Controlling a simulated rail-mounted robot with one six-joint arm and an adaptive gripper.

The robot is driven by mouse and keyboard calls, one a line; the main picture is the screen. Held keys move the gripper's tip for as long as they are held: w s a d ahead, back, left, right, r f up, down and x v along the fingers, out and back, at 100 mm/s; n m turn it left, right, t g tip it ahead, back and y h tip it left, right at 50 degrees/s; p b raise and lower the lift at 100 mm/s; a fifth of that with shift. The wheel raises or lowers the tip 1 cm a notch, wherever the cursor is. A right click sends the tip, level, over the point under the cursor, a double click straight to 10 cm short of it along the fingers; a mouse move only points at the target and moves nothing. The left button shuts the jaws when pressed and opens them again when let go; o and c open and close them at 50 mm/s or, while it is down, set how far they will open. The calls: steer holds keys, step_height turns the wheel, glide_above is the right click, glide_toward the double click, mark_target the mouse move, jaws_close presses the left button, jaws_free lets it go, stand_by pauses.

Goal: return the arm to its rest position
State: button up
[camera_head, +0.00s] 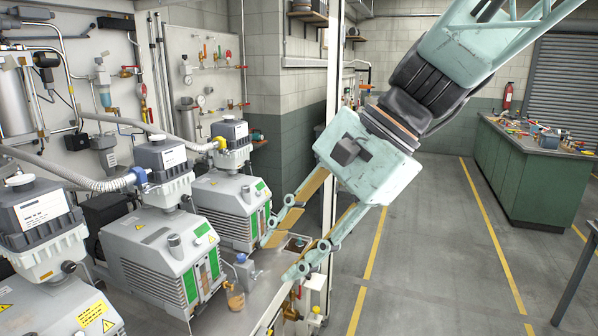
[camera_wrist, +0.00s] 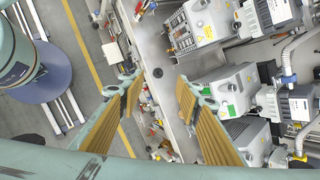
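My arm reaches in from the upper right in the head view. My gripper (camera_head: 277,262) points down and left, over the front edge of the pump bench. Its two pale green fingers with tan pads are spread wide apart. In the wrist view my gripper (camera_wrist: 157,82) also shows open, with nothing between the fingers. Below and between them lie the edge of the bench and small fittings.
Several grey vacuum pumps (camera_head: 165,253) stand on the bench (camera_head: 262,290) at left, with hoses above. A vertical post (camera_head: 333,90) stands behind my gripper. A green workbench (camera_head: 530,175) is at far right. The grey floor (camera_head: 430,260) with yellow lines is clear between.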

steer(key=s+d+f+n+t+h+b, duration=0.1)
steer(key=s+d+f+n+h, duration=0.1)
steer(key=s+d, duration=0.7)
steer(key=s+d+f+n+t+h+b, duration=0.1)
steer(key=s+d+n+h, duration=0.4)
steer(key=d, duration=0.9)
steer(key=s+f+n+t, duration=0.1)
steer(key=s+n, duration=0.1)
steer(key=s, duration=0.2)
steer(key=shift+s+f+n+t, duration=0.25)
steer(key=shift+n+t, duration=0.05)
